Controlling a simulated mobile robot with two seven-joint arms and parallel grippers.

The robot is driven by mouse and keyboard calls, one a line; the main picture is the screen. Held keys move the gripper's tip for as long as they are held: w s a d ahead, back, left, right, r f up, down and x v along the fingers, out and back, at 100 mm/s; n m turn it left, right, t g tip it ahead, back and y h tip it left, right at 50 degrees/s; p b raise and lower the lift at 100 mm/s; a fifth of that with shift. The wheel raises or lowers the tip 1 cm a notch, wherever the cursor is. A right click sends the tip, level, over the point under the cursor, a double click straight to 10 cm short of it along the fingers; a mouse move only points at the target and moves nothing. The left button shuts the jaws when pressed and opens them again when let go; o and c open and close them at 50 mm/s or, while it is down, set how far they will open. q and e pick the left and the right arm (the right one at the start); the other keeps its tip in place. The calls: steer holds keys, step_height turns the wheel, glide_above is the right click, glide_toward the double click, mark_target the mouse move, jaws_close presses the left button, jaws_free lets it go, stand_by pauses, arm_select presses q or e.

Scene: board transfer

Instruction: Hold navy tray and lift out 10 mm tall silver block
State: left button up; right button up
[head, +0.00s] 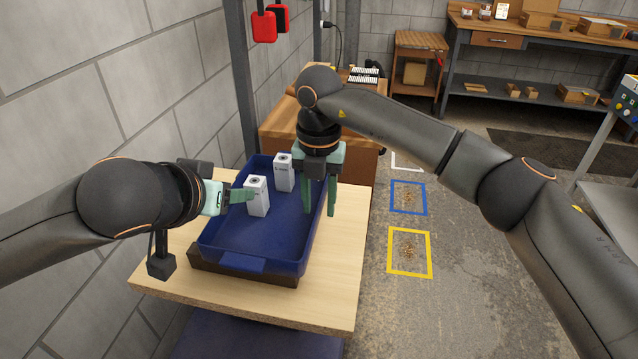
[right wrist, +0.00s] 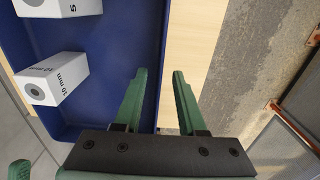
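The navy tray (head: 262,263) rests on the wooden table, tilted on a dark support. Two silver blocks stand upright in it: a nearer one (head: 259,200) and a farther one (head: 283,177). In the right wrist view one block (right wrist: 58,78) reads 10 mm; the other (right wrist: 60,6) is cut off at the top edge. Labels are too small to read in the head view. My left gripper (head: 250,194) overlaps the nearer block's left side; contact and finger gap are unclear. My right gripper (head: 320,212) is open and points down, its fingers on either side of the tray's right wall line.
The wooden table (head: 340,260) has bare top to the right of and in front of the tray. A brown workbench (head: 350,165) stands right behind it. Grey wall is close on the left. Floor with a blue square (head: 393,198) and a yellow square (head: 391,252) lies right.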

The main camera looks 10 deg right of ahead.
steer(key=shift+f, duration=0.3)
steer(key=shift+c, duration=0.3)
jaws_close()
stand_by(1.6)
